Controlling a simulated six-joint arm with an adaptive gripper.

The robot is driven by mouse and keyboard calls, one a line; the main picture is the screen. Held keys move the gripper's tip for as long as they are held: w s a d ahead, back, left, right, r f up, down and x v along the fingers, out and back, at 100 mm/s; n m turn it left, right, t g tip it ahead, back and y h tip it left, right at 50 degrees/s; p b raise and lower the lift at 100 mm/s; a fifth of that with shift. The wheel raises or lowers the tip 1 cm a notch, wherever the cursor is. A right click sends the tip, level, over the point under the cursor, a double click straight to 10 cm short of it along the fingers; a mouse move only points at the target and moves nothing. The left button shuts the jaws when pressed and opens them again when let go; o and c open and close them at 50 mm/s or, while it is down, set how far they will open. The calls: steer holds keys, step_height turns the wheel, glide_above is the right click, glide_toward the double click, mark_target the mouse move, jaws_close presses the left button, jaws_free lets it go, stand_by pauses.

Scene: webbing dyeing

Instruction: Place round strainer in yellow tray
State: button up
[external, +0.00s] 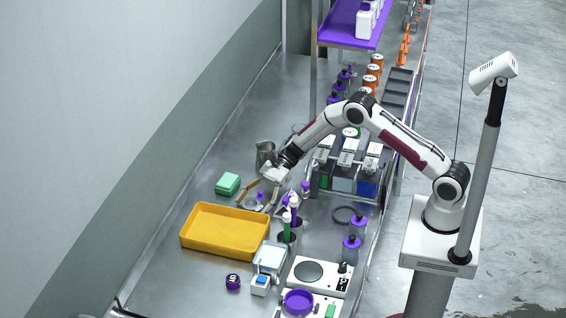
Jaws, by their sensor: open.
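The yellow tray (207,243) lies on the steel bench at the lower left and is empty. A small round grey thing (251,204), which looks like the round strainer, lies on the bench just behind the tray's far edge; it is too small to be sure. My gripper (265,197) is open, pointing down and left, close above and beside this round thing. Whether it touches anything cannot be told. The gripper partly hides the small tools around it.
A green block (228,183) and a metal jug (265,153) stand near the wall side. Purple and green-capped bottles (287,226) stand right of the tray. A scale (270,257) and a hot plate (318,272) are at the front. A dark ring (347,215) lies at right.

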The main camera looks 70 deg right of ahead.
mark_target(258, 200)
steer(key=shift+r, duration=0.2)
steer(key=shift+s+d+r, duration=0.2)
steer(key=shift+d+r, duration=0.05)
steer(key=shift+d, duration=0.35)
steer(key=shift+v, duration=0.95)
step_height(258, 200, up, 5)
steer(key=shift+a+f, duration=0.1)
steer(key=shift+r, duration=1.05)
